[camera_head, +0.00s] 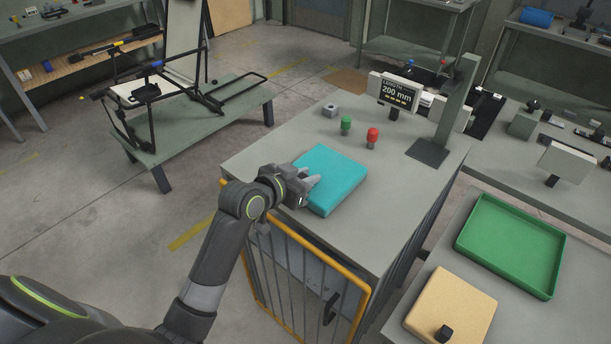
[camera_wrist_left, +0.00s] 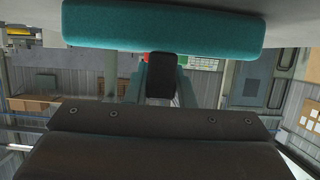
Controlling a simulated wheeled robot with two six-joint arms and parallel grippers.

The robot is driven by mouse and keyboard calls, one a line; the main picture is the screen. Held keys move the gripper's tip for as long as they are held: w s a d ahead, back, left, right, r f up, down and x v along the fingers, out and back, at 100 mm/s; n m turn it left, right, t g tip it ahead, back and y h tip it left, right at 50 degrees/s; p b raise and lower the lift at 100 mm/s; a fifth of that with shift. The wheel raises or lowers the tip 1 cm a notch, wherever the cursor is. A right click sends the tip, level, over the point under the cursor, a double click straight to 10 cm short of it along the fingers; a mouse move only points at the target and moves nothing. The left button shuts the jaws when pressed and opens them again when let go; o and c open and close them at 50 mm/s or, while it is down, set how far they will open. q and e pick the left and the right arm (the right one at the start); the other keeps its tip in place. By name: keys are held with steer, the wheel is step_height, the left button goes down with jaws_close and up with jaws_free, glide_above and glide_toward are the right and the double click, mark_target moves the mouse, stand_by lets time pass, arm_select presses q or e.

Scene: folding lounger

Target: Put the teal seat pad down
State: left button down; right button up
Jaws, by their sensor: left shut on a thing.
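The teal seat pad (camera_head: 337,181) lies flat on or just above the grey workbench (camera_head: 270,150), near its front left edge; I cannot tell if it touches. My left gripper (camera_head: 308,187) is shut on the pad's near left edge. In the left wrist view, the pad (camera_wrist_left: 162,30) spans the top of the picture, against the grey surface, and the dark finger (camera_wrist_left: 161,76) reaches its edge. The pad hides part of the fingertips. My right gripper is not in view.
A green knob (camera_head: 346,124), a red knob (camera_head: 372,137) and a small grey block (camera_head: 330,110) stand behind the pad. A display reading 200 mm (camera_head: 398,92) and a grey post (camera_head: 455,105) are farther back. A green tray (camera_head: 510,245) is at right. A black-framed lounger (camera_head: 165,95) stands at left.

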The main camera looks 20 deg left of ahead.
arm_select(q)
steer(key=c, duration=1.3)
jaws_free()
steer(key=shift+o, duration=0.2)
steer(key=shift+s+r, duration=0.1)
steer(key=v, duration=1.1)
steer(key=shift+s+r+b, duration=0.2)
steer(key=shift+s+b, duration=0.15)
steer(key=shift+a, duration=0.15)
